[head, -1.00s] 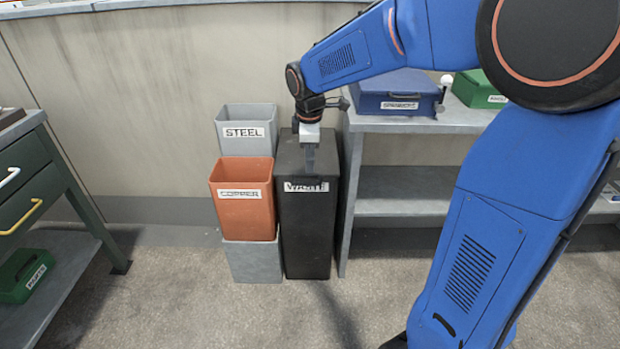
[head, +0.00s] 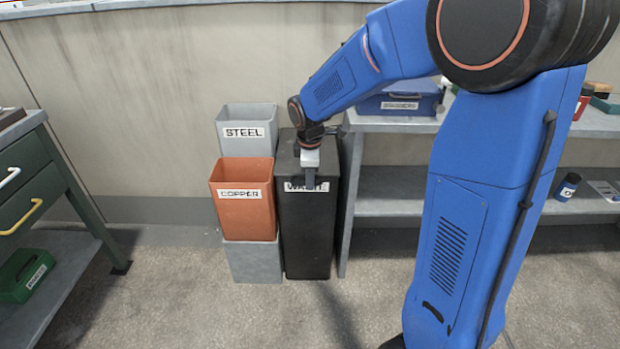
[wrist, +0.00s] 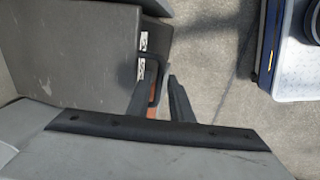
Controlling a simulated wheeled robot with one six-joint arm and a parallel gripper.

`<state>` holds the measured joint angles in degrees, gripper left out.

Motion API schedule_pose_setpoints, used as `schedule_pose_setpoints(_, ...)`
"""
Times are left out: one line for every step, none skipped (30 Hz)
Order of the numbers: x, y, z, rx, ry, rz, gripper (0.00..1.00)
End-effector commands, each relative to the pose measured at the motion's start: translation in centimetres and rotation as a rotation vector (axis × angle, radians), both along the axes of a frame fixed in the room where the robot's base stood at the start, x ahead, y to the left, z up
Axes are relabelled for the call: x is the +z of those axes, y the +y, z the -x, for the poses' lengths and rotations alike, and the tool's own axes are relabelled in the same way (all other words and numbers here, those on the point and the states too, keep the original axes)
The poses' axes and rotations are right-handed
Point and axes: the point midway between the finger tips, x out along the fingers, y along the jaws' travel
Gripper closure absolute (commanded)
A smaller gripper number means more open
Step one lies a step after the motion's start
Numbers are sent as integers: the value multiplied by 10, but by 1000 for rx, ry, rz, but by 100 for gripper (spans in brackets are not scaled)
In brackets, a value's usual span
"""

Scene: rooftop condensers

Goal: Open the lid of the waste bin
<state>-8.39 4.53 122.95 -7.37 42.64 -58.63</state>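The waste bin (head: 306,235) is a tall, dark box with a white label, standing on the floor right of the other bins. Its lid (head: 288,160) lies flat and shut on top. My gripper (head: 310,184) points down at the front upper edge of the bin and covers part of the label. In the wrist view my gripper (wrist: 162,82) has its two dark fingers apart, with a narrow gap between them. The dark bin (wrist: 75,50) lies left of the fingers there. I cannot tell whether a finger touches the lid.
A grey steel bin (head: 246,122) and an orange copper bin (head: 243,215) stand close on the left. A grey shelf bench (head: 400,122) stands close on the right, with a blue box (head: 400,104) on it. The floor in front is clear.

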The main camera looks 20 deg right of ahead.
Motion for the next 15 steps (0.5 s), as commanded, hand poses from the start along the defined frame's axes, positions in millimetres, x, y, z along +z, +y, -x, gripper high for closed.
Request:
schedule_pose_setpoints(0, 0, 0, 0, 0, 0, 94)
schedule_pose_setpoints(0, 0, 0, 0, 0, 0, 100)
schedule_pose_setpoints(0, 0, 0, 0, 0, 0, 100)
schedule_pose_setpoints(0, 0, 0, 0, 0, 0, 100)
schedule_pose_setpoints(0, 0, 0, 0, 0, 0, 100)
schedule_pose_setpoints(0, 0, 0, 0, 0, 0, 100)
schedule_pose_setpoints(0, 0, 0, 0, 0, 0, 100)
schedule_pose_setpoints(0, 0, 0, 0, 0, 0, 100)
schedule_pose_setpoints(1, 0, 0, 0, 1, 0, 100)
schedule_pose_setpoints(2, 0, 0, 0, 3, -1, 100)
schedule_pose_setpoints(3, 0, -1, -1, 5, -2, 100)
schedule_pose_setpoints(5, 0, -1, -1, 9, -3, 100)
schedule_pose_setpoints(6, 0, -1, -1, 14, -5, 100)
schedule_pose_setpoints(8, 0, -1, -1, 19, -7, 100)
schedule_pose_setpoints(12, 0, -2, -1, 27, -10, 100)
